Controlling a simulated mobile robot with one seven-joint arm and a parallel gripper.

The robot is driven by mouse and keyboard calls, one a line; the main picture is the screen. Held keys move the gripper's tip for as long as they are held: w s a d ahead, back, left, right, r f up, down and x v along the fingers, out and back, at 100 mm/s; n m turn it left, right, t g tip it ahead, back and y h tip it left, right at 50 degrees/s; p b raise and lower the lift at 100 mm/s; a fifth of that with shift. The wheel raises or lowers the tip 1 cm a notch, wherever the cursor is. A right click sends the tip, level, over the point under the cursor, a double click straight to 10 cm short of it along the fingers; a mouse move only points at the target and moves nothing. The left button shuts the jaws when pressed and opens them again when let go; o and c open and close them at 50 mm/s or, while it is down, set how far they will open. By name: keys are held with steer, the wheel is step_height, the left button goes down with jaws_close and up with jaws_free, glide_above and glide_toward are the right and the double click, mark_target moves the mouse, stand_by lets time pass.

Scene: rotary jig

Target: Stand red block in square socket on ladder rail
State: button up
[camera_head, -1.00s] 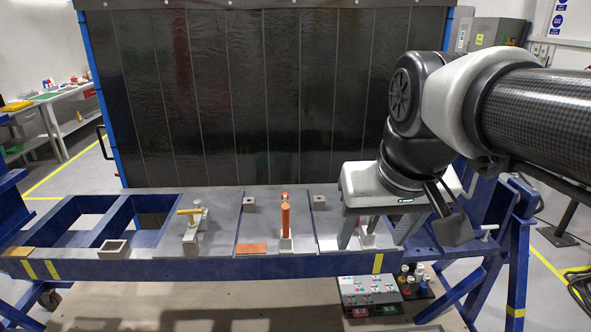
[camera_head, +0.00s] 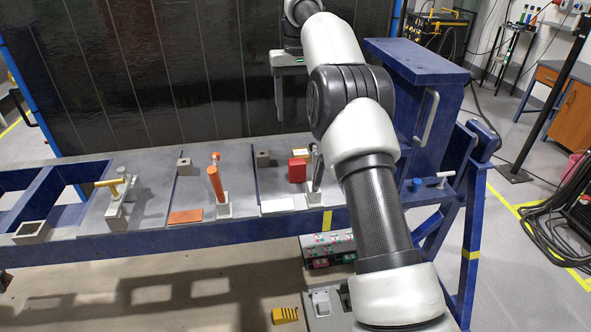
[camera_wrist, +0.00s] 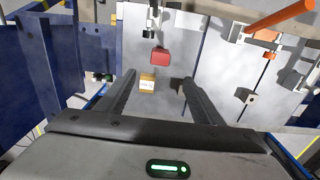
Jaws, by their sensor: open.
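The red block (camera_head: 297,170) stands on the grey plate at the right part of the blue frame, beside an upright clamp. It also shows in the wrist view (camera_wrist: 160,57), beyond my fingertips and apart from them. My gripper (camera_head: 291,103) is raised behind the block, near the dark curtain; its fingers are spread and empty in the wrist view (camera_wrist: 157,82). My arm partly hides it in the head view. A grey square socket (camera_head: 32,232), open at the top and empty-looking, sits on the front rail of the ladder-like frame at far left.
A small yellow labelled box (camera_head: 300,154) lies behind the red block. A clamp with a yellow handle (camera_head: 110,183) and an orange-handled clamp (camera_head: 216,184) stand between block and socket. A tall blue box (camera_head: 415,85) rises at right.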

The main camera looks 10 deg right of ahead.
steer(key=b, duration=0.4)
glide_above(297, 162)
steer(key=f, duration=1.2)
steer(key=shift+w+d, duration=0.15)
steer(key=shift+w, duration=0.05)
steer(key=shift+s+f, duration=0.2)
steer(key=shift+f, duration=2.7)
steer(key=shift+r, duration=0.1)
steer(key=c, duration=1.4)
